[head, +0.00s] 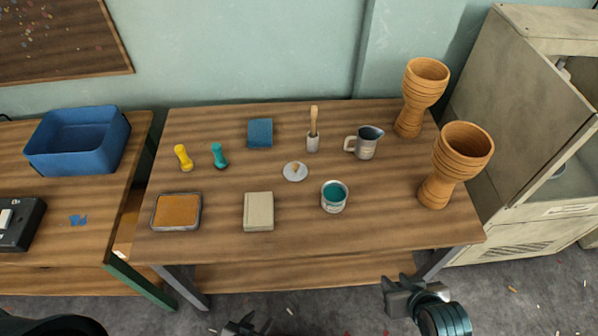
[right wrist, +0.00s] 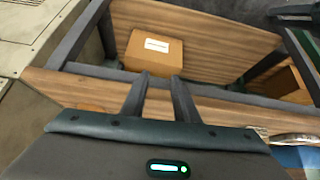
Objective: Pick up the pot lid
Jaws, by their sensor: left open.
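The pot lid (head: 295,172) is a small pale round disc with a tan knob. It lies flat near the middle of the wooden table (head: 330,240), behind and left of a can with teal contents (head: 334,197). My left gripper (head: 246,325) is at the bottom edge of the head view, in front of the table and away from the lid; it is open and partly cut off. My right gripper (head: 395,283) is in front of the table's front edge. In the right wrist view its two fingers (right wrist: 160,78) stand apart with nothing between them.
Two goblet drums (head: 424,85) (head: 459,160) stand at the right. A metal jug (head: 366,142), a cup with a wooden-handled tool (head: 313,138), a beige block (head: 258,212) and a brown pad (head: 176,212) surround the lid. A cardboard box (right wrist: 153,50) sits on a lower shelf.

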